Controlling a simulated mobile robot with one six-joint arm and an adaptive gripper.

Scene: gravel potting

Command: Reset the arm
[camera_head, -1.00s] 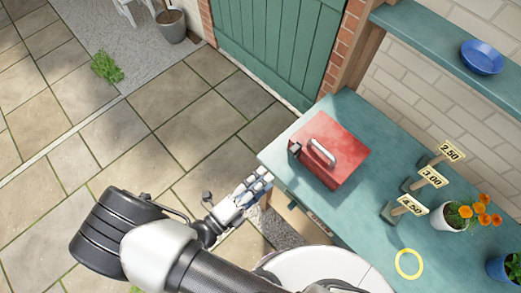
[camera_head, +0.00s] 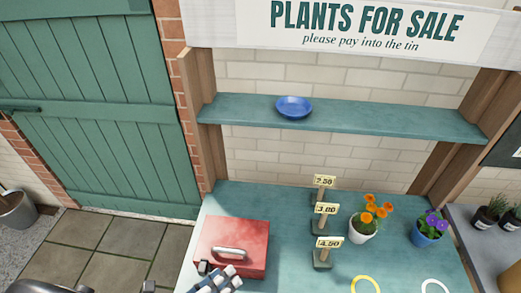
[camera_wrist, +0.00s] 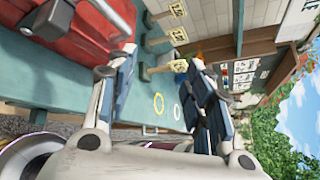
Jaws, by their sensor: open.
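My gripper (camera_head: 220,282) shows at the bottom edge of the head view, in front of the red tin (camera_head: 233,246) on the green table. In the wrist view my gripper (camera_wrist: 160,100) has its two fingers well apart with nothing between them. The red tin (camera_wrist: 85,30) with its pale handle fills the upper left there, close to the left finger. Most of my arm is outside the head view.
The green table (camera_head: 300,215) holds price signs (camera_head: 325,212), an orange-flowered pot (camera_head: 363,230), a purple-flowered blue pot (camera_head: 428,236), a yellow ring (camera_head: 366,284) and a white ring (camera_head: 434,286). A shelf (camera_head: 370,118) above carries a blue dish (camera_head: 293,107).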

